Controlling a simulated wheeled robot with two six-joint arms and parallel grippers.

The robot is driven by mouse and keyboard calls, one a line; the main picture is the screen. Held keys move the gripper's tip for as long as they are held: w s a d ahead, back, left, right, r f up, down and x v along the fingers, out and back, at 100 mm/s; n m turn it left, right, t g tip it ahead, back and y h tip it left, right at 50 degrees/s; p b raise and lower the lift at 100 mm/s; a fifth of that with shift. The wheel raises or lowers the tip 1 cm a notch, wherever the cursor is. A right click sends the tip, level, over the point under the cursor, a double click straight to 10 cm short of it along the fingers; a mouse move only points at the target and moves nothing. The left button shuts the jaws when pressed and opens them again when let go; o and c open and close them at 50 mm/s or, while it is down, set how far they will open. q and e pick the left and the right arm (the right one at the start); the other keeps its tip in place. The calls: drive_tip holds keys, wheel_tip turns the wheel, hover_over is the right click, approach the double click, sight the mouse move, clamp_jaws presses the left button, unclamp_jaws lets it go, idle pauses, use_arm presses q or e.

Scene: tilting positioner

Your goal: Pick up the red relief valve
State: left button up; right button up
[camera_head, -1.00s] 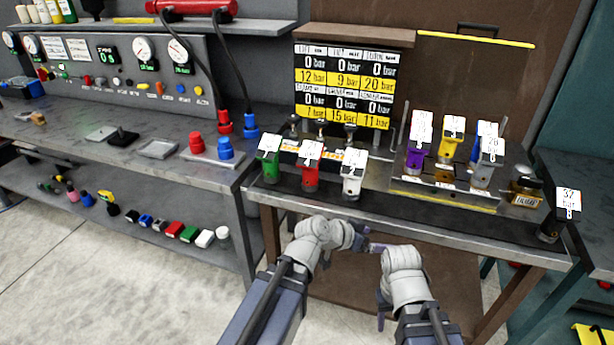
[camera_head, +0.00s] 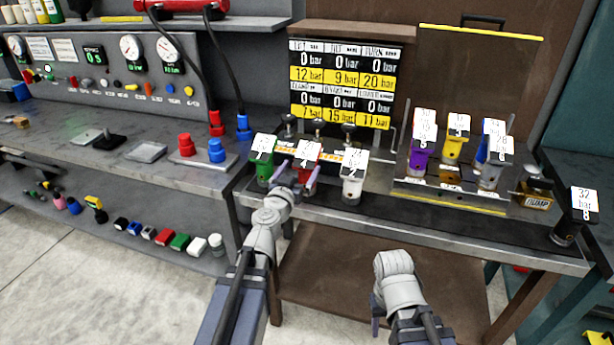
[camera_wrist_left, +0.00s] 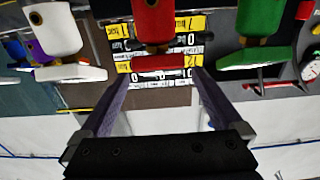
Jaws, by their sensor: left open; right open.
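The red relief valve (camera_head: 304,174) stands upright on the front of the right-hand bench, between the green valve (camera_head: 264,170) and the white valve (camera_head: 352,188), with a white tag on top. My left gripper (camera_head: 296,181) is open in front of it, a finger to each side in the head view. In the left wrist view, the red valve (camera_wrist_left: 155,22) is centred just beyond the open fingertips (camera_wrist_left: 155,80), with nothing gripped. The gripper partly hides the valve in the head view. My right gripper (camera_head: 377,314) is low in front of the bench, mostly hidden by its wrist, and holds nothing visible.
A rack (camera_head: 448,200) with purple, yellow and blue valves stands to the right. A black tagged valve (camera_head: 567,230) is near the right end. Behind the red valve is a pressure board (camera_head: 344,82). The bench's front strip (camera_head: 440,222) is clear.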

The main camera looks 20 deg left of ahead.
sight(310, 154)
use_arm(q)
drive_tip(key=w, duration=1)
drive_tip(key=shift+d+f, duration=0.2)
drive_tip(key=shift+d, duration=0.05)
drive_tip(key=shift+s, duration=0.15)
clamp_jaws()
idle(0.4)
